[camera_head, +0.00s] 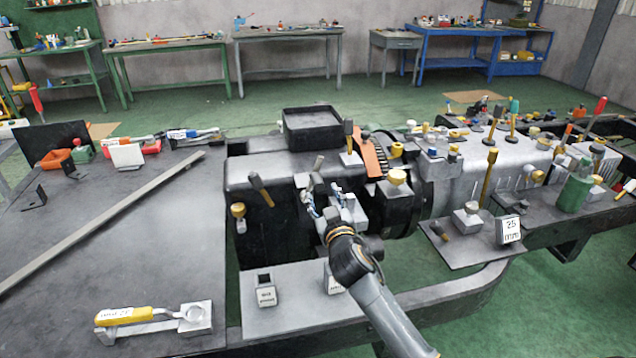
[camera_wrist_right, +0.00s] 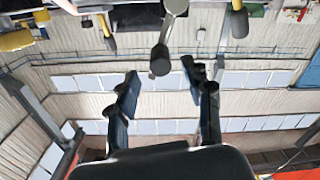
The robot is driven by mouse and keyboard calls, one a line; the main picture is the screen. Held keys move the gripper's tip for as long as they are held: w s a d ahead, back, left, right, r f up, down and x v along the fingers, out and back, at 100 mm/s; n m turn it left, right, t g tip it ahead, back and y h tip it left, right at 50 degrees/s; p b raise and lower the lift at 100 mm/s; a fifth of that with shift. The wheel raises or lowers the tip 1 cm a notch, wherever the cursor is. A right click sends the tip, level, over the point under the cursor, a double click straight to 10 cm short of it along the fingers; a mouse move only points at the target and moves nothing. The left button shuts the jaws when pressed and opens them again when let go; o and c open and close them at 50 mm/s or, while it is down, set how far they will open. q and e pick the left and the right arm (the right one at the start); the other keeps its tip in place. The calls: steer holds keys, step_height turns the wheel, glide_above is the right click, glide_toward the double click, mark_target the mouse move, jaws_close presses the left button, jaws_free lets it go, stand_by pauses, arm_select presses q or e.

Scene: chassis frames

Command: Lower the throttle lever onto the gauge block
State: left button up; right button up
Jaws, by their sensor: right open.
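My right gripper (camera_head: 321,193) is open over the black engine housing, its fingers apart and pointing away from me. In the right wrist view a grey lever with a rounded end (camera_wrist_right: 160,62) shows between the open fingertips (camera_wrist_right: 160,78); I cannot tell whether it touches them. Which lever is the throttle lever is not readable. A block marked 25 (camera_head: 508,229) stands on the right plate, and a small labelled block (camera_head: 266,290) on the front plate; I cannot tell which is the gauge block. My left gripper is not in view.
A yellow-handled tool (camera_head: 124,316) lies on the dark left table, with a long grey bar (camera_head: 110,218) behind it. A black box (camera_head: 312,127) tops the housing. Upright levers and a green canister (camera_head: 575,188) crowd the right. The left table's middle is mostly clear.

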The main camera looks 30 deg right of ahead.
mark_target(320, 188)
steer(key=x, duration=0.6)
steer(key=shift+s, duration=0.1)
jaws_close()
